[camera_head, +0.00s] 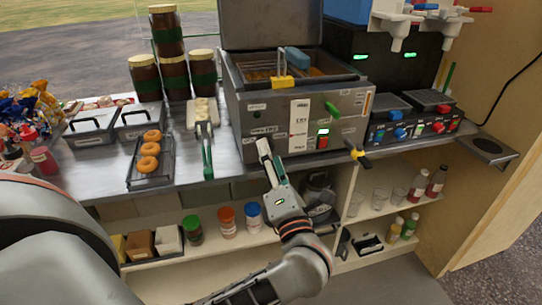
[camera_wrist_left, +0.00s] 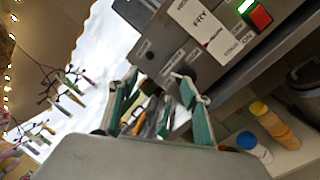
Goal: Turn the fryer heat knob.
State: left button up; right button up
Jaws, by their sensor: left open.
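The fryer (camera_head: 345,127) is a grey metal box on the counter, with a raised lid and labels on its front panel. Its front panel (camera_wrist_left: 205,70) also shows in the left wrist view, with a white FRY label and a green and red switch. My left gripper (camera_head: 268,152) is in front of the panel's lower left part. In the left wrist view its two green-padded fingers (camera_wrist_left: 160,82) are apart, with nothing clearly held between them. I cannot make out the heat knob clearly; the gripper covers part of the panel. My right gripper is not in view.
A tray of doughnuts (camera_head: 149,158) and green-handled tongs (camera_head: 207,158) lie left of the fryer. A control unit (camera_head: 412,122) with coloured knobs stands to the right. Shelves with jars (camera_head: 227,221) are below.

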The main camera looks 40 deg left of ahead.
pick_arm(q)
jog(key=w+a+f+n+g+h+b, duration=0.1)
jog(key=w+a+f+g, duration=0.1)
jog(key=w+a+f, duration=0.2)
jog(key=shift+w+a+n+h, duration=0.35)
jog(key=shift+w+a, duration=0.4)
jog(key=shift+w, duration=0.45)
jog(key=c, duration=1.1)
